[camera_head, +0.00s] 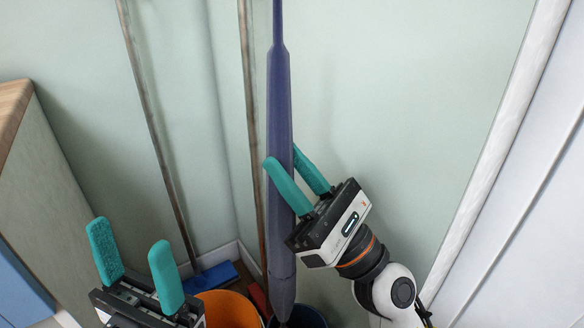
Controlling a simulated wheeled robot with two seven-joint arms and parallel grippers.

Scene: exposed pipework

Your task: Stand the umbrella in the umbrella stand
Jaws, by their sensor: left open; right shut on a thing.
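The umbrella (279,95) is dark blue, closed and roughly upright, with its thin end at the top of the picture. My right gripper (285,168) is shut on its middle, with the teal fingers on either side of it. The umbrella's lower tip is over or in the opening of a dark blue round container (312,316) at the bottom edge, which looks like the umbrella stand. Most of that container is cut off, and I cannot tell how deep the tip is. My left gripper (134,262) is open and empty at the lower left.
An orange bucket (228,308) stands left of the dark container. A blue broom head (211,279) with a long pole (158,140) leans in the corner, and another pole (250,130) stands close behind the umbrella. A wood-topped cabinet (40,180) is at left.

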